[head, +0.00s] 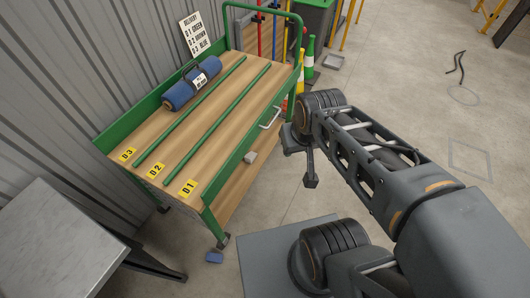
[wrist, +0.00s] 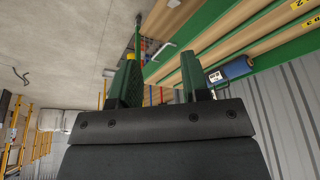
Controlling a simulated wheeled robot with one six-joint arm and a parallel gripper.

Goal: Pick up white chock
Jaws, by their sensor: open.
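A small pale, whitish-grey block (head: 250,157), the likely white chock, shows at the front long side of the green cart in the head view. I cannot tell what it rests on. A small blue block (head: 214,257) lies on the floor by the cart's near wheel. My gripper (head: 311,181) is right of the pale block and apart from it, beside the cart. In the wrist view my gripper (wrist: 160,75) has its two fingers well apart, with nothing held between them.
The wooden-topped cart (head: 215,115) has green rails, yellow labels and a blue roll (head: 191,90). A metal table (head: 50,240) stands at the lower left. Green and yellow bottles (head: 308,58) stand behind the cart. Floor at the right is mostly clear.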

